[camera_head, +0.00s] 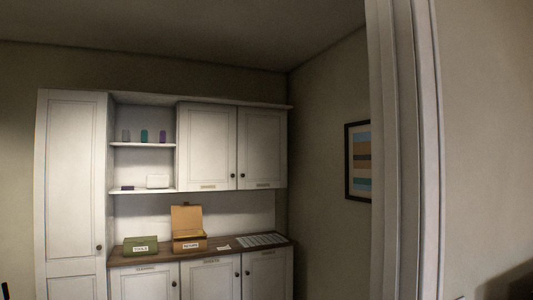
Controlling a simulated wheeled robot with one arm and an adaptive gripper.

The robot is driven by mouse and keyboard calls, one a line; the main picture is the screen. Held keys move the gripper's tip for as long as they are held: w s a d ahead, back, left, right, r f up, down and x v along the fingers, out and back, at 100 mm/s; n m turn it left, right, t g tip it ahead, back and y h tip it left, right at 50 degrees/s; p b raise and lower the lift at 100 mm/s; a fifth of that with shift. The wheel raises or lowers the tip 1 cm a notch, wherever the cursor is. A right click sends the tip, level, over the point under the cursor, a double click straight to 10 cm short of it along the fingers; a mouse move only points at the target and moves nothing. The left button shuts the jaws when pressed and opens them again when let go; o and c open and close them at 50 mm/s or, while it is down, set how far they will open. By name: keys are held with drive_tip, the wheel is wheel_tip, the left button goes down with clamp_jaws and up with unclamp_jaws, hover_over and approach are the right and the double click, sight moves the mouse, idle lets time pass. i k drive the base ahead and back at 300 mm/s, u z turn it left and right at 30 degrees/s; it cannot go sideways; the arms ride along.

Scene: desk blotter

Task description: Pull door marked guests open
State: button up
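A white cabinet unit stands against the back wall, with several labelled doors. The upper left door (208,145) and upper right door (262,148) are shut, with dark knobs near their meeting edge and small labels at the bottom. Below the counter, the left door (145,286), middle door (210,280) and right door (267,275) look shut, each with a label near its top. The labels are too small for me to tell surely which reads guests. The lower edges of these doors are cut off. My gripper does not show.
A tall door (72,190) stands shut at the left. The wooden counter (130,259) holds a green box (140,245), an open tan box (188,243) and a grey mat (262,240). A white door frame (405,150) and wall stand close on the right.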

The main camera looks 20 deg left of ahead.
sight(262, 154)
drive_tip(key=u, duration=1.5)
drive_tip(key=i, duration=3.7)
drive_tip(key=z, duration=1.35)
drive_tip(key=i, duration=1.55)
drive_tip(key=u, duration=2)
